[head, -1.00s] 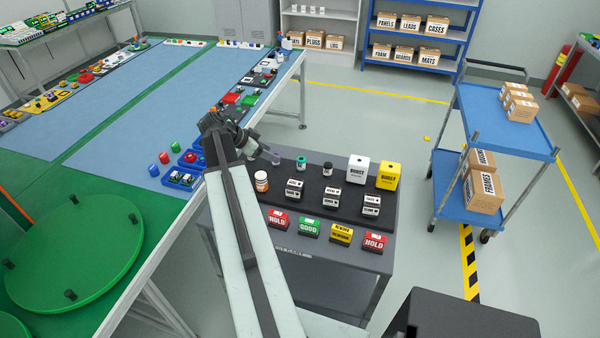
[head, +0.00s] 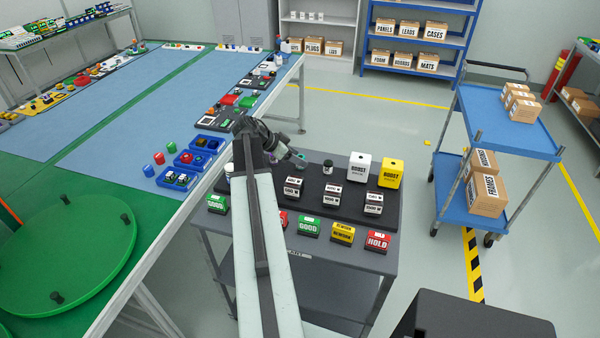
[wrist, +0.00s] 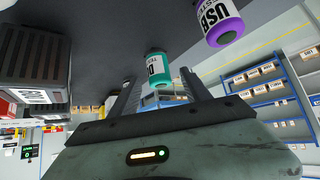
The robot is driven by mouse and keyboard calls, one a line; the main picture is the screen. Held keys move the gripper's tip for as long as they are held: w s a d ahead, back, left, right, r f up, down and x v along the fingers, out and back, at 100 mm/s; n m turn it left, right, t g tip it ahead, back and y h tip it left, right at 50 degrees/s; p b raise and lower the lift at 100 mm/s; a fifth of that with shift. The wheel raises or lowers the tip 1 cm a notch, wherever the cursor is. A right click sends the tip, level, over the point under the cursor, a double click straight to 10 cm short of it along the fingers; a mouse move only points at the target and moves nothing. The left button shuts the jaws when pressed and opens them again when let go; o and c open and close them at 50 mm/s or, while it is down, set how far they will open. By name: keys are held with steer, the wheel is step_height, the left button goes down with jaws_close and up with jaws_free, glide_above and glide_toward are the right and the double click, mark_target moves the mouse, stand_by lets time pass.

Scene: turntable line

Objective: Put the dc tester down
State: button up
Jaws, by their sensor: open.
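The dc tester is a small teal cylinder (wrist: 158,68) with a white label in the wrist view. It stands on the dark mat (head: 335,203) of the grey stand, beside the black-capped cylinder. My gripper (wrist: 162,92) is open, with its two fingers on either side of the tester's near end. I cannot tell whether they touch it. A purple cylinder labelled USB (wrist: 220,22) stands close by in the wrist view.
Black-capped cylinder (head: 327,167), white box (head: 359,167) and yellow box (head: 391,172) stand to the right along the back row. Several small labelled blocks fill the front rows. The blue-topped table (head: 130,135) lies left; open floor (head: 400,130) lies behind the stand.

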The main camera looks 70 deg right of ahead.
steer(key=shift+c, duration=0.4)
jaws_close()
stand_by(1.0)
